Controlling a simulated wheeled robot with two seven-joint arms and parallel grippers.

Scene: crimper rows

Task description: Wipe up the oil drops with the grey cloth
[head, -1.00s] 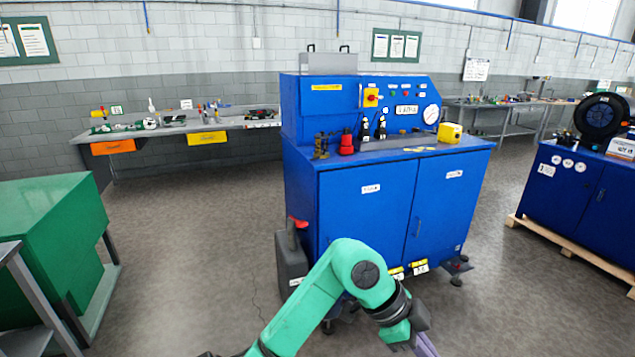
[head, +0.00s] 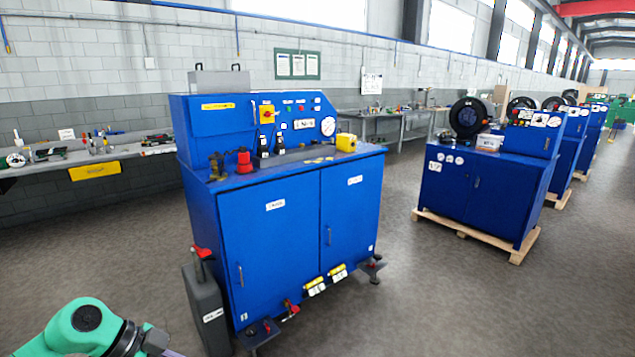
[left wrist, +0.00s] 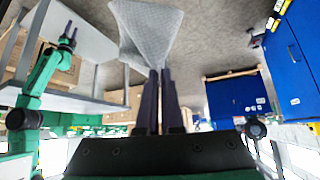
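The grey cloth (left wrist: 145,35) hangs from the tips of my left gripper (left wrist: 160,72) in the left wrist view. The two dark fingers are close together on its edge. In the head view only the wrist and a sliver of a finger show at the bottom left; the cloth is out of that view. My right gripper (left wrist: 68,38) shows small in the left wrist view, its fingers apart and empty. On the top of the blue crimper cabinet (head: 290,225) are small yellowish patches (head: 318,160); I cannot tell whether they are oil drops.
More blue machines (head: 480,195) on pallets stand to the right. A workbench (head: 60,160) lines the wall. Open floor lies between.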

